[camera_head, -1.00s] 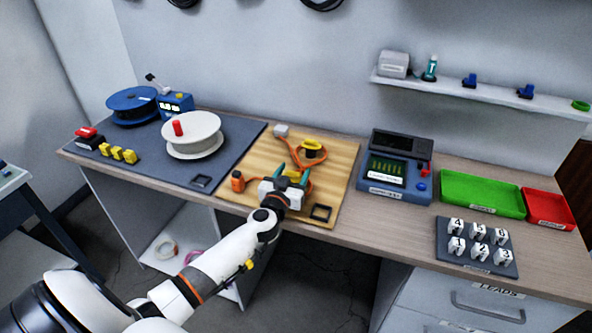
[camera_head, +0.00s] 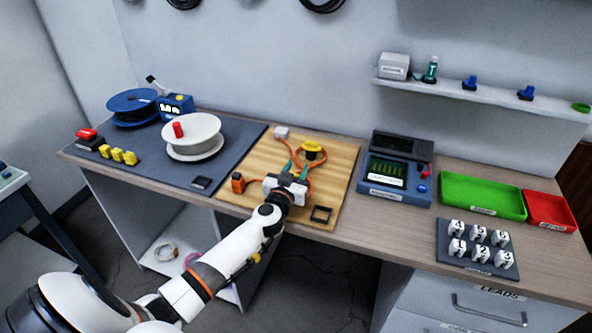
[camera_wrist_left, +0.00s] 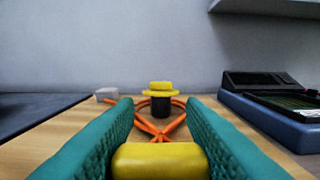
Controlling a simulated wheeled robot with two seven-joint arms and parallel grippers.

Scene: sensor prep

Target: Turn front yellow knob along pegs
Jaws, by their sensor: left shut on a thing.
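The front yellow knob (camera_wrist_left: 160,160) is between my left gripper's teal fingers at the bottom of the wrist view. My left gripper (camera_head: 297,170) is shut on it over the wooden board (camera_head: 345,165); it also shows in the wrist view (camera_wrist_left: 160,145). The fingers and wrist hide the knob in the head view. The back yellow knob (camera_head: 312,146) sits on a dark peg (camera_wrist_left: 160,107) farther back, apart from the gripper. An orange cable (camera_wrist_left: 146,127) crosses itself between the knobs and passes around the back peg. My right gripper is out of view.
An orange connector (camera_head: 238,184) and a black square frame (camera_head: 321,215) lie near the board's front. A white block (camera_head: 281,132) is at its back. A white spool (camera_head: 193,134) stands left, a blue meter (camera_head: 396,170) right. Space above the board is clear.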

